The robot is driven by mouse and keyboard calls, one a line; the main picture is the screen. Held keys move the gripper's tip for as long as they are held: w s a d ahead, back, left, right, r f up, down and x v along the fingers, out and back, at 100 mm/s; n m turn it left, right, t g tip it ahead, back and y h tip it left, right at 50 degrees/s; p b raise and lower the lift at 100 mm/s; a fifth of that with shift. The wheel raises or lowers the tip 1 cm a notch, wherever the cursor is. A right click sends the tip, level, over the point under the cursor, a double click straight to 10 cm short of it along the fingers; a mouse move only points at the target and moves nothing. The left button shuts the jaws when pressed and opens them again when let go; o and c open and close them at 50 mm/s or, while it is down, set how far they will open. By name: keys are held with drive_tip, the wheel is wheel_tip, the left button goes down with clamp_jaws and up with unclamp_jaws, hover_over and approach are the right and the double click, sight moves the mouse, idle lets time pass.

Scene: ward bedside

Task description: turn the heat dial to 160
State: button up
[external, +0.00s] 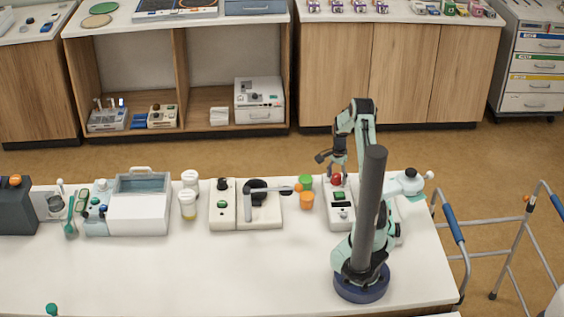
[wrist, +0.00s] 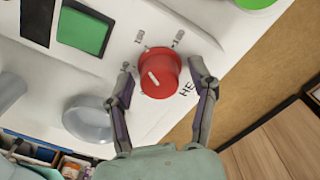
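The red heat dial (wrist: 160,74) sits on a white panel in the wrist view. A short white mark on its top points to the upper left of the picture. Small printed labels stand around it; their numbers are too small to read surely, and the letters "HE" show at its right. My gripper (wrist: 161,80) is open, one finger on each side of the dial, with a visible gap at each side. In the external view my gripper (external: 338,168) is right over the red dial (external: 336,180) on the white appliance (external: 340,215).
A green display (wrist: 83,32) and a round grey part (wrist: 88,118) lie near the dial. The front of the white table (external: 200,275) is mostly clear.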

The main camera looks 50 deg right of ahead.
sight(337, 175)
wheel_tip(337, 175, up, 12)
idle(0.6)
idle(0.5)
